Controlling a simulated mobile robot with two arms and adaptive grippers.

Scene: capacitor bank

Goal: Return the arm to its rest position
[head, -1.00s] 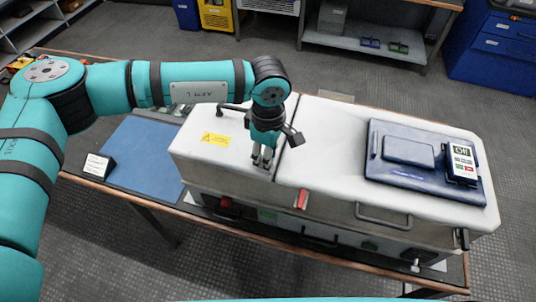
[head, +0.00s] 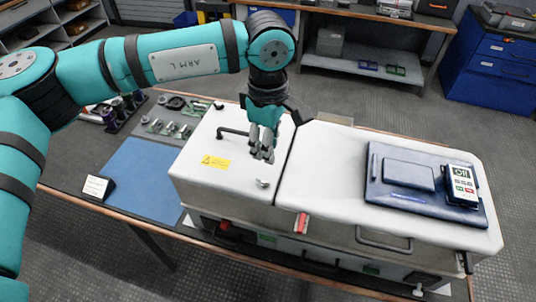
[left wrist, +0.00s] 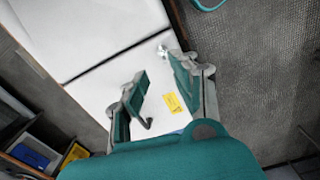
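My left arm (head: 185,60) reaches in from the left in the head view, over the white cabinet (head: 345,170). Its gripper (head: 262,152) points down above the left section of the cabinet top, near the seam. In the left wrist view the gripper's two fingers (left wrist: 158,74) stand apart with nothing between them. A small silver knob (head: 262,183) on the cabinet top lies just below and in front of the gripper, apart from it. My right gripper is in neither view.
A black handle (head: 232,132) and yellow label (head: 216,162) are on the cabinet's left section. A blue panel with a meter (head: 461,185) lies on the right section. A blue mat (head: 145,175) and small metal parts (head: 172,128) lie left of the cabinet.

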